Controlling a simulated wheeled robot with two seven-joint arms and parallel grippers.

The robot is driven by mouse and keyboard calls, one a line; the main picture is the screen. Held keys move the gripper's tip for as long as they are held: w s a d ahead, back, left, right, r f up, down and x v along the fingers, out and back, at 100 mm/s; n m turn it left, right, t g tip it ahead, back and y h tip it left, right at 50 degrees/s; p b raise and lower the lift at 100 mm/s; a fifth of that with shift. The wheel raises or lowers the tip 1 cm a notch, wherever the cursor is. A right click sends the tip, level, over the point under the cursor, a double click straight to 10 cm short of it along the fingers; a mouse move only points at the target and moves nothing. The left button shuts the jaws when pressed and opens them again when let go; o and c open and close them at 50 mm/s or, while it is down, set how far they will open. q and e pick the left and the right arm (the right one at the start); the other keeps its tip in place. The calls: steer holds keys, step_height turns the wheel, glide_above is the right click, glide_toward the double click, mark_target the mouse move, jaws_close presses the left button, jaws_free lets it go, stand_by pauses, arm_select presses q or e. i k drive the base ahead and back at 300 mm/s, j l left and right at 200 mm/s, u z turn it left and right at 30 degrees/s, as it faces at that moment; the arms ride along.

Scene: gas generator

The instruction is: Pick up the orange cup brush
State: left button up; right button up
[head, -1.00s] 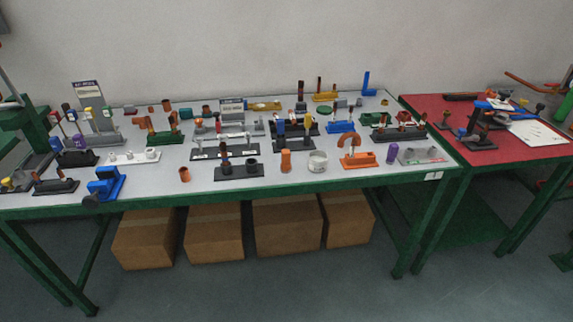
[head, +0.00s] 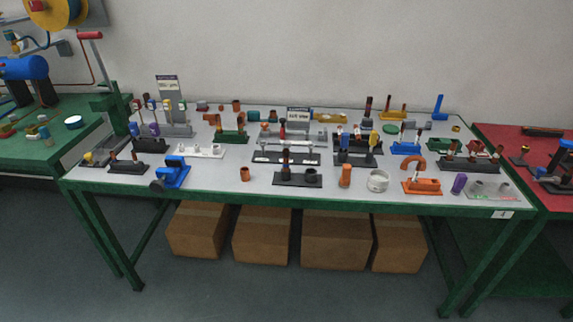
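Several small orange items stand on the grey-topped table (head: 215,182), and I cannot tell for sure which is the cup brush. An upright orange cylinder (head: 346,175) stands near the front edge, right of the middle. A smaller orange-brown cup shape (head: 244,174) stands farther left near the front. An orange base (head: 421,187) with an orange arched piece (head: 413,162) is to the right of the cylinder. Neither of my grippers is in the head view.
A black stand (head: 297,180), a white round container (head: 377,181) and a purple cylinder (head: 459,183) are nearby along the front. Several cardboard boxes (head: 335,240) sit below. A green bench (head: 30,155) is at left and a red-topped table (head: 500,135) at right.

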mark_target(345, 183)
steer(key=i+l+u, duration=0.4)
steer(key=l+u, duration=0.15)
steer(key=i+l+u, duration=0.25)
steer(key=l+u, duration=0.25)
steer(key=l, duration=0.2)
